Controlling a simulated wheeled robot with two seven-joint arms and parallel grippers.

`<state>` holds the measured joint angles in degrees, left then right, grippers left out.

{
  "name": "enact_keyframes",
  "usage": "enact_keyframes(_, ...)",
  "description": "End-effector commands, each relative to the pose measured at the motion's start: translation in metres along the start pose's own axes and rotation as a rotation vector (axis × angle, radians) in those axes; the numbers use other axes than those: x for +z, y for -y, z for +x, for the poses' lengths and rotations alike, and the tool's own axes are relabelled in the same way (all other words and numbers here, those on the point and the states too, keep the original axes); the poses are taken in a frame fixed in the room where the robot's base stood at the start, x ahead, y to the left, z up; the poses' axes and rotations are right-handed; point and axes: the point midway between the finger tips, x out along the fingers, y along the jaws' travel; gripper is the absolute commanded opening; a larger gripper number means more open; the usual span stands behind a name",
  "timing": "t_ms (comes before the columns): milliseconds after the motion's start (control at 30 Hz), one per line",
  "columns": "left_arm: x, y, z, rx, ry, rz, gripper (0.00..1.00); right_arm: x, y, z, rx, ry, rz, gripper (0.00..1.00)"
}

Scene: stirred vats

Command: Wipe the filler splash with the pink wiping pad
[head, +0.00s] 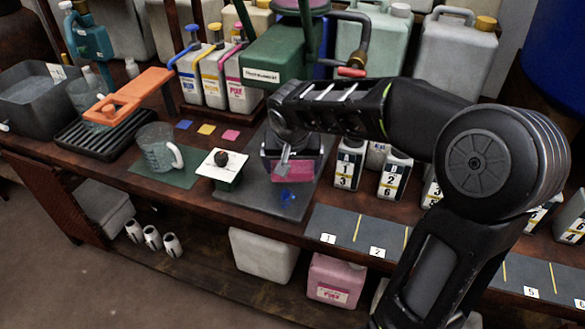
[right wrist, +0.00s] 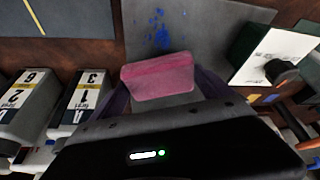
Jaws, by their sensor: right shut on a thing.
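The pink wiping pad (head: 292,172) is held in my right gripper (head: 290,168) above the dark grey mat (head: 262,195). The pad (right wrist: 158,76) also shows between the fingers in the right wrist view, and the right gripper (right wrist: 160,92) is shut on it. The filler splash is a patch of blue spots (head: 287,196) on the mat, just nearer the front edge than the pad. The splash also shows in the right wrist view (right wrist: 160,28), beyond the pad and uncovered. I cannot tell whether the pad touches the mat. My left gripper is not in view.
A box with a white top and black knob (head: 221,164) stands left of the mat. A clear jug (head: 157,148) is farther left. Numbered bottles (head: 348,166) stand close on the right. A green filler machine (head: 272,58) is behind. Numbered slots (head: 350,232) line the front edge.

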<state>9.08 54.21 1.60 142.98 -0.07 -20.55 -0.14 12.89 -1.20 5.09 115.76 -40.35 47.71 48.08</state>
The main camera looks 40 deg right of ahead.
Motion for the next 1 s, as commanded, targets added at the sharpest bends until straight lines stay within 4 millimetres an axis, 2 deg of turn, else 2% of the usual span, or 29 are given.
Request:
enact_keyframes(33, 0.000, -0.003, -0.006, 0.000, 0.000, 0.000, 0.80, -0.004, 0.000, -0.009, -0.001, -0.002, 0.000, 0.45)
enact_keyframes(133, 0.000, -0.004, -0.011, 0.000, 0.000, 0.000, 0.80, -0.007, 0.000, -0.017, -0.001, -0.002, 0.000, 0.45)
enact_keyframes(633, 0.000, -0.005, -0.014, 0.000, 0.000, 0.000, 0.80, -0.010, 0.000, -0.023, -0.001, -0.001, 0.000, 0.45)
enact_keyframes(1000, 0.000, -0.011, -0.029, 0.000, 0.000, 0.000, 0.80, -0.020, 0.000, -0.049, -0.001, -0.001, 0.000, 0.45)
